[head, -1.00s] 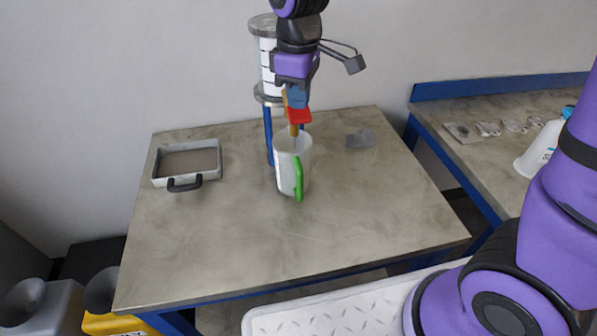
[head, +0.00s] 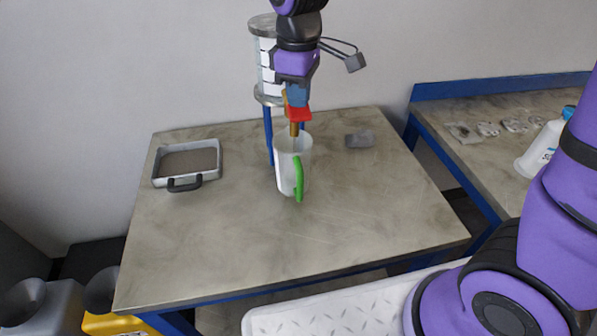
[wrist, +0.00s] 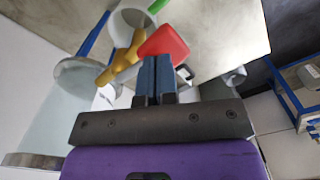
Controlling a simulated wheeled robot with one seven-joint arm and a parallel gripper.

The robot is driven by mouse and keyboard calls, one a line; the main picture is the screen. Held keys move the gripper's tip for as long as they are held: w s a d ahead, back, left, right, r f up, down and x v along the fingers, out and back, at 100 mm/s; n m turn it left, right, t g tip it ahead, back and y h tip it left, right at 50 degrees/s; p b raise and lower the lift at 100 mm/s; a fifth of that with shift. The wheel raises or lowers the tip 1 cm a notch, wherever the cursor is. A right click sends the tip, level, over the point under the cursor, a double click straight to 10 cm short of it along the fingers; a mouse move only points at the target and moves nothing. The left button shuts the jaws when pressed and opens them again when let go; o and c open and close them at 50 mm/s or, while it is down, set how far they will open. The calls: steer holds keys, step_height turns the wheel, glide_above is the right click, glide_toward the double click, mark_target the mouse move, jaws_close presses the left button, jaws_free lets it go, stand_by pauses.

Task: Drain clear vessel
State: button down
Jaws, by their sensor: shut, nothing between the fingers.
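The clear vessel (head: 267,75) stands at the back of the table between grey flanges, on blue legs, partly hidden by my arm. It also shows in the wrist view (wrist: 42,125). A brass valve (wrist: 122,62) with a red handle (wrist: 166,41) is below it; the handle also shows in the head view (head: 299,114). A translucent jug (head: 288,165) with a green handle (head: 299,180) stands upright under the valve outlet. My gripper (wrist: 155,62) is shut and empty, its blue fingertips right at the red handle; I cannot tell whether they touch it.
A grey tray (head: 215,165) with a black handle lies at the table's left. A small grey piece (head: 360,138) lies right of the jug. A white bottle (head: 541,148) and small parts are on the right table. The front of the table (head: 300,240) is clear.

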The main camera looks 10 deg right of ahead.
step_height(320, 180, up, 7)
steer(key=shift+f, duration=0.1)
steer(key=shift+r, duration=0.45)
steer(key=shift+d, duration=0.1)
stand_by(0.4)
steer(key=s+d+r+m+t, duration=0.2)
steer(key=s+d+m, duration=0.4)
steer(key=s+d, duration=0.3)
steer(key=s+d+r+m+t, duration=0.2)
steer(key=s+d+m, duration=0.4)
steer(key=s+d, duration=0.3)
steer(key=shift+s+d+r+t, duration=0.3)
steer(key=shift+s+d+t, duration=0.1)
steer(key=shift+d+t, duration=0.2)
